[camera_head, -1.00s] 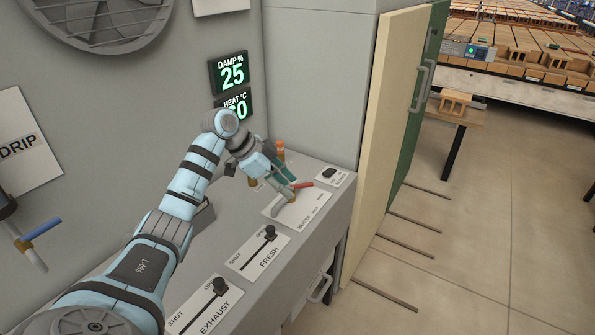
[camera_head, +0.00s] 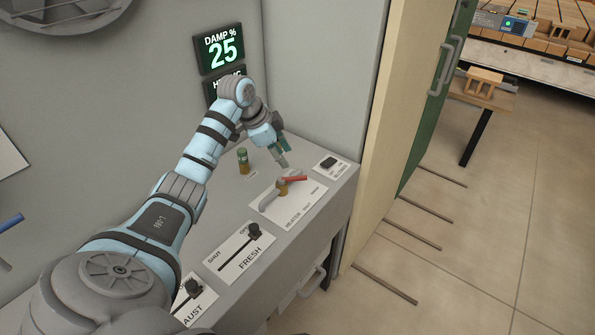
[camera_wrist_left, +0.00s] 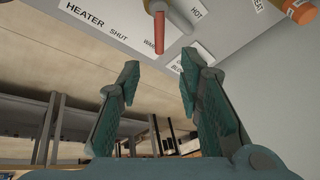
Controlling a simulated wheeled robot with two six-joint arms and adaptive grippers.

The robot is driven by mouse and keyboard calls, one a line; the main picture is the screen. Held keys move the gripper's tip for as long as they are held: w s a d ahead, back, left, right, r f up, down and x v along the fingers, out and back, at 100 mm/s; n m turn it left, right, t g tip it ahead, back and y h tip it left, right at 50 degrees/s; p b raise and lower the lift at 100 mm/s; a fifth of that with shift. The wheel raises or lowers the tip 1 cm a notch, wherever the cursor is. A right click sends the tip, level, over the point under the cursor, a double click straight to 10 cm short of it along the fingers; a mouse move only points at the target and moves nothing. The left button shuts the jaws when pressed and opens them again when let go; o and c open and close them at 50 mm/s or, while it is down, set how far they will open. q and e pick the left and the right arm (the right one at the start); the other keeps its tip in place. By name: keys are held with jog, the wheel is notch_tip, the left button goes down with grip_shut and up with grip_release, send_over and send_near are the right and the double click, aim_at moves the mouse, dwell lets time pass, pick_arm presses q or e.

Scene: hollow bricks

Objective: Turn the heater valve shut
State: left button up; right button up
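The heater valve (camera_head: 282,187) has a brass body and a red lever (camera_head: 294,179). It stands on a white label plate (camera_head: 303,200) on the grey console, and the lever points right in the head view. In the left wrist view the plate reads HEATER, SHUT, WARM and HOT, and the red lever (camera_wrist_left: 158,40) lies by WARM. My left gripper (camera_head: 283,158) is just behind and above the valve, apart from the lever. The left wrist view shows its fingers (camera_wrist_left: 160,85) apart with nothing between them. My right gripper is not in view.
FRESH slider (camera_head: 254,232) and EXHAUST slider (camera_head: 193,287) sit nearer on the console. The damp display (camera_head: 220,48) is on the wall; my arm partly covers the heat display.

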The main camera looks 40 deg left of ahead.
aim_at(299, 177)
pick_arm(q)
jog(key=b+x, duration=0.1)
jog(key=x, duration=1)
jog(key=shift+d+r, duration=0.1)
jog(key=shift+s+r, duration=0.15)
jog(key=shift+s, duration=0.05)
jog(key=shift+c, duration=0.4)
jog(key=shift+w, duration=0.1)
grip_shut()
